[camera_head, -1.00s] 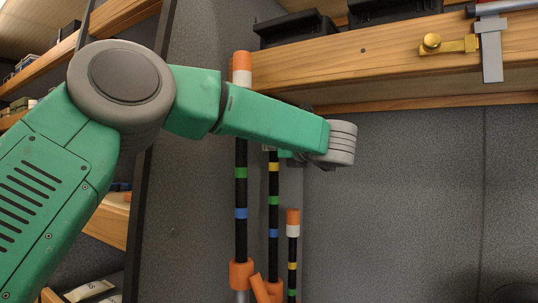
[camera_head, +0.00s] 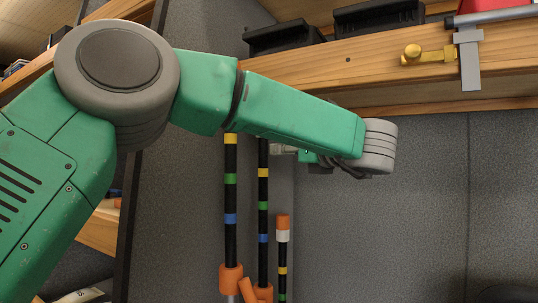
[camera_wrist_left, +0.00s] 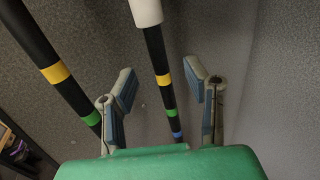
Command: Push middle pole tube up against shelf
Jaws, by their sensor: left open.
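The middle pole tube (camera_head: 263,190) is black with yellow, green and blue bands and stands upright; my arm hides its top in the head view. In the left wrist view the middle pole tube (camera_wrist_left: 159,62) shows a white upper part and passes between my spread fingers, with gaps on both sides. My left gripper (camera_wrist_left: 160,84) is open; in the head view only a small grey part of it (camera_head: 284,150) shows below my forearm, beside the pole. The wooden shelf (camera_head: 420,98) is above. My right gripper is out of view.
A taller banded pole (camera_head: 230,195) stands left of the middle one, and a shorter orange-topped pole (camera_head: 282,250) stands right. Black bins (camera_head: 380,17) sit on the shelf. A brass fitting (camera_head: 428,55) and a grey bracket (camera_head: 469,60) are on its front.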

